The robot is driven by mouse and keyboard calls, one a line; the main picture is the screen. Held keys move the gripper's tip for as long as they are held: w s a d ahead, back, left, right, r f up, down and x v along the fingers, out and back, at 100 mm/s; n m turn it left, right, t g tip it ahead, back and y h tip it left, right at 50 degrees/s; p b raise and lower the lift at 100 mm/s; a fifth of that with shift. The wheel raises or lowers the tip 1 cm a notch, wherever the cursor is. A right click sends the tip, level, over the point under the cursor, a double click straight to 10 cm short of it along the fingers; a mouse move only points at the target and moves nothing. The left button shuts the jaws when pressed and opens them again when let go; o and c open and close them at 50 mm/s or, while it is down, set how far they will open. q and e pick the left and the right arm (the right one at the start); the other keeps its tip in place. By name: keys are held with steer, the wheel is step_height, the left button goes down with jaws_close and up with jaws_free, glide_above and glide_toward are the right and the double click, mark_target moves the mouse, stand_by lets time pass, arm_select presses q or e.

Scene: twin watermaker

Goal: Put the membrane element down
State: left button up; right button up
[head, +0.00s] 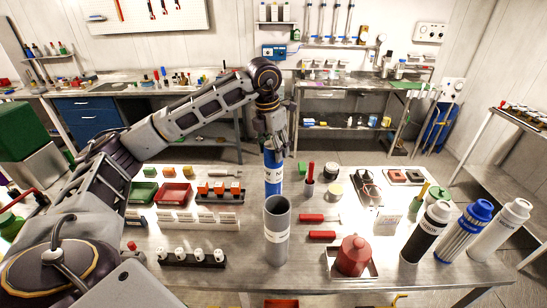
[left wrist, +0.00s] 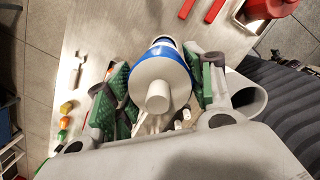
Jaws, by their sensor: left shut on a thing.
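The membrane element (head: 273,181), blue with a white label and a white end cap, hangs upright below my left gripper (head: 275,146). Its lower part is hidden behind an open grey tube (head: 277,240) standing on the table, so I cannot tell whether its bottom touches the table. In the left wrist view the green-padded fingers of the left gripper (left wrist: 160,95) are shut around the element's white cap end (left wrist: 159,82). The grey tube's open rim (left wrist: 247,100) shows right of the fingers there. My right gripper is not in view.
On the metal table (head: 215,268), a red jug (head: 353,256) sits on a tray at right. Black, blue-striped and white cylinders (head: 465,232) stand at the right end.

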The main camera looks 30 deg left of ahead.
arm_select(q)
steer(key=shift+f, duration=1.85)
steer(key=o, duration=1)
steer(key=shift+o, duration=0.2)
steer(key=shift+p, duration=0.3)
steer(key=r, duration=0.4)
steer(key=s+r+b, duration=0.1)
steer(key=r, duration=0.7)
steer(key=shift+s+a+b, duration=0.2)
steer(key=shift+s+b, duration=0.2)
